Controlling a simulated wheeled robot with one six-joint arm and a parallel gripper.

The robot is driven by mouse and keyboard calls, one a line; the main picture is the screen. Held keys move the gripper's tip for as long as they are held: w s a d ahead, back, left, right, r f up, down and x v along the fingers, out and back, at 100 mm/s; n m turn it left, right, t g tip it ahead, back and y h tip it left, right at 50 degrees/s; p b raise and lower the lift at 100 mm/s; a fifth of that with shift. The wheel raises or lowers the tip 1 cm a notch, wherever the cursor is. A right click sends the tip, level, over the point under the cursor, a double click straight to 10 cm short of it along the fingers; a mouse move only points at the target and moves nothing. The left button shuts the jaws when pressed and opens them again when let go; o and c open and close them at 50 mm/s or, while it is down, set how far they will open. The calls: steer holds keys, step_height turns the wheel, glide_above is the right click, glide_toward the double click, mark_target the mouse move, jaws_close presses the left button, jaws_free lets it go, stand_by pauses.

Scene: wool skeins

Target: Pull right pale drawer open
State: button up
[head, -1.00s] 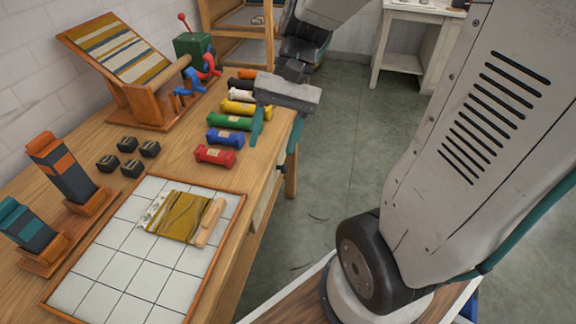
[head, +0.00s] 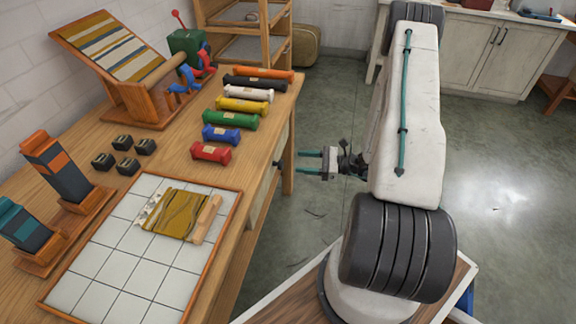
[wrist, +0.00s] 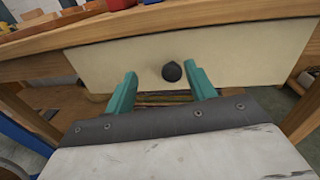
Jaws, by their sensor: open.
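The pale drawer front (wrist: 230,55) spans the wrist view under the wooden table edge, with a round black knob (wrist: 172,71) on it. In the head view the pale front (head: 259,200) shows as a narrow strip on the table's right side, and the knob (head: 277,164) sticks out from it. The drawer looks shut. My gripper (head: 300,162) is open and empty, its teal fingers pointing left at the knob with a gap before it. In the wrist view the knob appears between the fingertips (wrist: 159,76), nearer the right one.
The wooden table (head: 85,150) holds several coloured skeins (head: 231,119), a white tiled board (head: 130,240) with a striped woven piece, and a sloped rack (head: 120,50). The floor (head: 315,120) right of the table is clear. A shelf (head: 245,45) stands behind.

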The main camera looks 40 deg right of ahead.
mark_target(283, 164)
steer(key=w+a+f, duration=0.1)
steer(key=w+a+f+m+t+h, duration=0.1)
steer(key=w, duration=0.1)
steer(key=w+a+f+m, duration=0.1)
steer(key=w, duration=0.1)
steer(key=shift+a+f+t+h, duration=0.15)
steer(key=shift+f+t+h, duration=0.15)
steer(key=shift+f, duration=0.05)
jaws_close()
